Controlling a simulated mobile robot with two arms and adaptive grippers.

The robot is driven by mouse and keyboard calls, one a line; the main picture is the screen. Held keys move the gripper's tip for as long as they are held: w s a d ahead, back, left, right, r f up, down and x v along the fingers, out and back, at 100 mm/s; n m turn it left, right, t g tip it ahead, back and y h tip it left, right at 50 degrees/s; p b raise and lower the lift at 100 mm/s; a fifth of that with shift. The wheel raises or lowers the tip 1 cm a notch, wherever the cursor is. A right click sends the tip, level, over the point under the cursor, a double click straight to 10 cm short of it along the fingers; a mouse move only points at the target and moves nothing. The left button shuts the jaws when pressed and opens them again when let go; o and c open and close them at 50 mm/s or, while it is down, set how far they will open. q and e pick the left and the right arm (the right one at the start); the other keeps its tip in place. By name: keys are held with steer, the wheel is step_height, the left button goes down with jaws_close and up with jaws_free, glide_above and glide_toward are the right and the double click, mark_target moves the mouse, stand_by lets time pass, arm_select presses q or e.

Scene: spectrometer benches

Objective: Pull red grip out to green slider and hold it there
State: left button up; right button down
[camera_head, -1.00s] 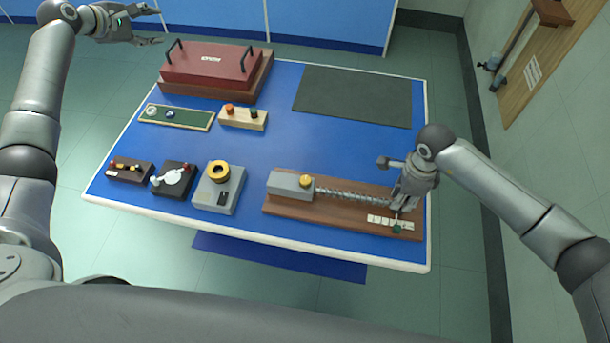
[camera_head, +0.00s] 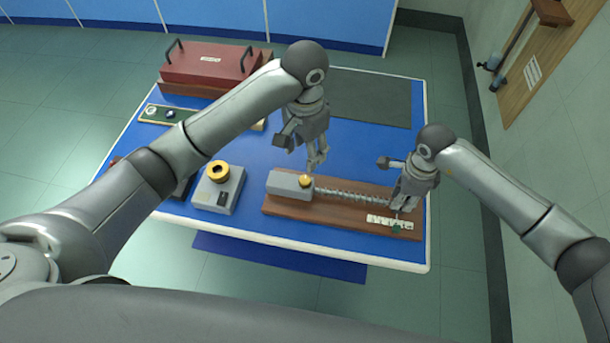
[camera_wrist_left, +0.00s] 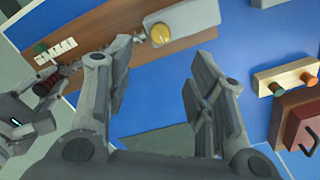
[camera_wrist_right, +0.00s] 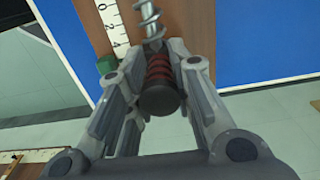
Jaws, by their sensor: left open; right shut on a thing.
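The red ribbed grip (camera_wrist_right: 158,72) with a dark end cap is on the end of the spring (camera_head: 352,196), between the fingers of my right gripper (camera_wrist_right: 152,85), which is shut on it. In the head view the right gripper (camera_head: 399,208) hides the grip. The green slider (camera_head: 396,231) is on the white scale (camera_head: 377,220), beside the grip and roughly level with it in the right wrist view (camera_wrist_right: 107,64). The spring is stretched from the grey block (camera_head: 289,183). My left gripper (camera_head: 317,165) is open and empty above the block's yellow knob (camera_head: 306,181).
The brown spring board (camera_head: 335,217) is at the table's front right. A grey box with a yellow ring (camera_head: 217,188) stands to its left. A red case (camera_head: 210,68) is at the back left, and a dark mat (camera_head: 375,97) at the back right.

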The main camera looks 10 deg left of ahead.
mark_target(305, 179)
arm_select(q)
step_height(305, 179, down, 12)
steer(key=shift+r, duration=0.2)
steer(key=c, duration=1)
